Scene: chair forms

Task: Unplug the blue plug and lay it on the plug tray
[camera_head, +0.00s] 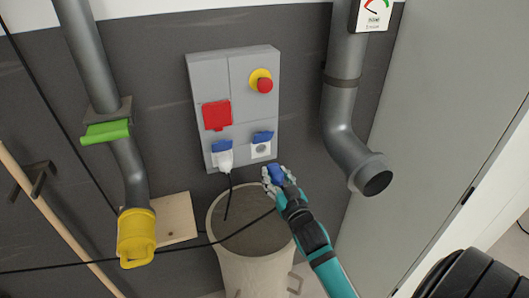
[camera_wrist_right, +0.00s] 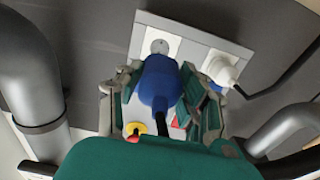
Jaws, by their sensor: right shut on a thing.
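My right gripper (camera_head: 275,177) is shut on the blue plug (camera_wrist_right: 158,84), which also shows between its fingers in the head view (camera_head: 277,174). The plug is out of the wall box (camera_head: 215,77) and is held just below and right of it. The bare white socket (camera_head: 261,150) under a raised blue lid is uncovered; it also shows beyond the plug in the right wrist view (camera_wrist_right: 160,46). I cannot pick out the plug tray with certainty. My left gripper is not in view.
A white plug (camera_head: 224,160) sits in the left socket. A bin (camera_head: 255,271) stands below the box. A pale wooden board (camera_head: 177,218) is left of the bin. Pipes with a yellow end (camera_head: 136,238) and a grey elbow (camera_head: 343,145) flank the box. A dark cable crosses over the bin.

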